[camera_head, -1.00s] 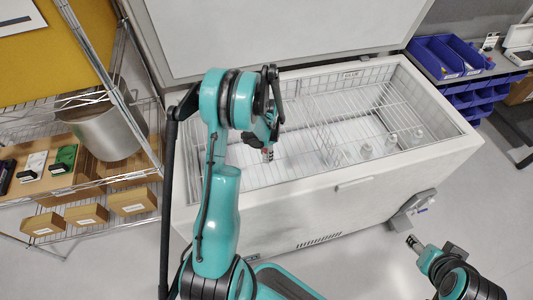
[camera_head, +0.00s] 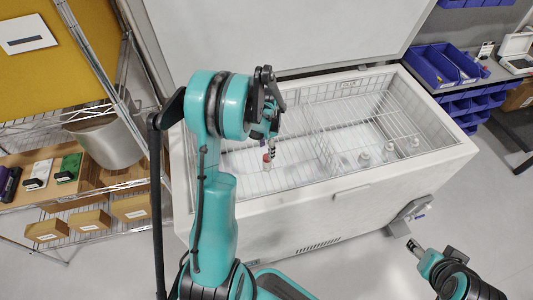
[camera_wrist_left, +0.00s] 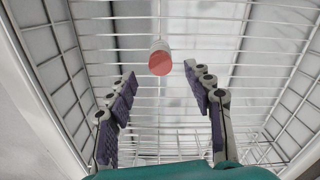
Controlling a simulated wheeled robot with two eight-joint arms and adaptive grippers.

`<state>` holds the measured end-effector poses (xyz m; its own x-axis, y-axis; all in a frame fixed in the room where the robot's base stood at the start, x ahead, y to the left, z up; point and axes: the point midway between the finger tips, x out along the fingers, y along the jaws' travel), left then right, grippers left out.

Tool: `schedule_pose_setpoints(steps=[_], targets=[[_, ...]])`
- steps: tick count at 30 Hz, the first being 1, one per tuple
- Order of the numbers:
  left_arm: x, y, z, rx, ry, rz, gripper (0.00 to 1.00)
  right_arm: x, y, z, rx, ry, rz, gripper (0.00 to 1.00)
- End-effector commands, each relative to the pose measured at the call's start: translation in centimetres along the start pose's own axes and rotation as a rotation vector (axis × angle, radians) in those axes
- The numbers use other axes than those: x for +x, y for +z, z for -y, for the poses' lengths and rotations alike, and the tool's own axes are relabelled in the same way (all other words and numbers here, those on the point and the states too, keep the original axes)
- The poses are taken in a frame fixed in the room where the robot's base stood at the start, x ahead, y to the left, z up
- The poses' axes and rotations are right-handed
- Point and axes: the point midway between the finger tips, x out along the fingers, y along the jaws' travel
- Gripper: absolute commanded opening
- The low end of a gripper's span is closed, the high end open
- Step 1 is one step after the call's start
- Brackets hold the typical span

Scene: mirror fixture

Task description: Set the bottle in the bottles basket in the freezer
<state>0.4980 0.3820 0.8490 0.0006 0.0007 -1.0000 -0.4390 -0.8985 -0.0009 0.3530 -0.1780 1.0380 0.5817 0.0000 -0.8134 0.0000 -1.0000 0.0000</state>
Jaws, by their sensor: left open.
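The bottle (camera_head: 266,163), pale with a red cap, is in the left part of the chest freezer (camera_head: 345,195), inside a white wire basket (camera_head: 225,165). In the left wrist view the bottle (camera_wrist_left: 160,58) shows its red top toward me, just beyond and between the fingertips. My left gripper (camera_head: 272,143) is open above the bottle, and its spread fingers also show in the left wrist view (camera_wrist_left: 160,78). Wire dividers (camera_head: 325,145) separate this part from the right part. My right gripper (camera_head: 414,247) is low in front of the freezer, its jaws unclear.
Several white-topped bottles (camera_head: 364,158) stand in the freezer's right part. The raised lid (camera_head: 280,35) is behind. A wire shelf with boxes (camera_head: 90,220) is at left, blue bins (camera_head: 440,65) at right. The basket's wires surround my left gripper.

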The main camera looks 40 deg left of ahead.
Motion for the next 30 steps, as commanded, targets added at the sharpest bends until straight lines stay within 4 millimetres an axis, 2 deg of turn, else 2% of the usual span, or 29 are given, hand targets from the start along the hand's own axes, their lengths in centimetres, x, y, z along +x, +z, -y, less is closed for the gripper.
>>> schedule_pose_setpoints(steps=[1,7,11,14,21,24,30], targets=[[-1.1,0.0,0.0,0.0,0.0,0.0,0.52,-0.4,-0.3,0.0,0.0,0.0,0.0,0.52],[-2.9,-0.1,-0.2,-0.002,-0.003,-0.002,0.52,-0.7,-0.5,0.0,0.0,0.0,0.0,0.52],[-5.1,-0.5,-1.5,-0.022,-0.026,-0.025,0.52,-0.7,-0.5,0.0,0.0,0.0,0.0,0.52],[-7.9,-0.9,-3.6,-0.057,-0.06,-0.062,0.52,-0.7,-0.5,0.0,0.0,0.0,0.0,0.52],[-14.6,-1.0,-10.2,-0.17,-0.14,-0.198,0.52,-0.7,-0.5,0.0,0.0,0.0,0.0,0.52],[-16.6,-0.5,-13.0,-0.217,-0.16,-0.263,0.52,-0.7,-0.5,0.0,0.0,0.0,0.0,0.52],[-19.1,1.2,-18.4,-0.31,-0.176,-0.401,0.52,-0.7,-0.5,0.0,0.0,0.0,0.0,0.52]])
